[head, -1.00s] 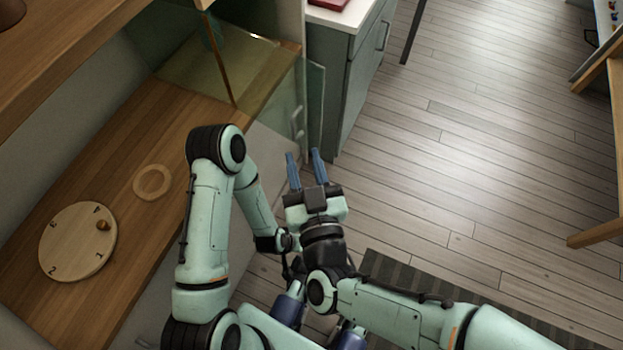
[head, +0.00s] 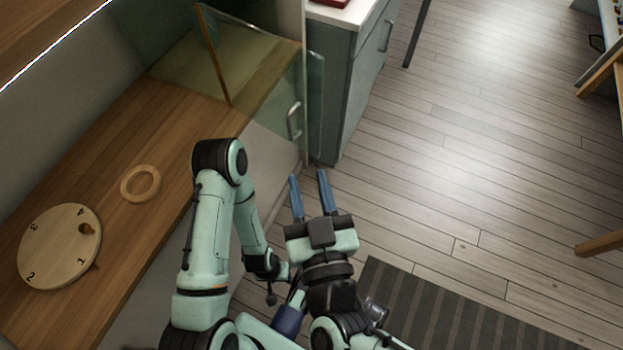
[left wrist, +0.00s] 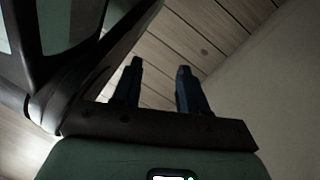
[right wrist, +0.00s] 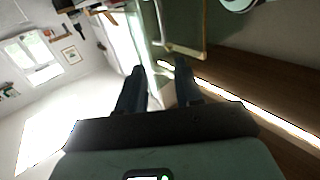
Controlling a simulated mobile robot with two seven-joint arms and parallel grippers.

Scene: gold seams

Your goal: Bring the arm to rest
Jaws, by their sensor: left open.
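My right gripper (head: 309,175) points up the picture in the head view, beside the wooden counter's front and over the floor. Its two blue fingers are apart with nothing between them. They also show apart in the right wrist view (right wrist: 159,70). My left arm bends at its elbow over the counter edge and folds back down. In the head view its gripper is mostly hidden behind my right arm. In the left wrist view my left gripper (left wrist: 160,66) has its fingers apart and empty, with plank floor beyond.
The wooden counter (head: 150,110) holds a round numbered disc (head: 55,255) with a small knob and a wooden ring (head: 141,184). A glass door with a handle (head: 293,122) and a grey cabinet (head: 345,95) stand ahead.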

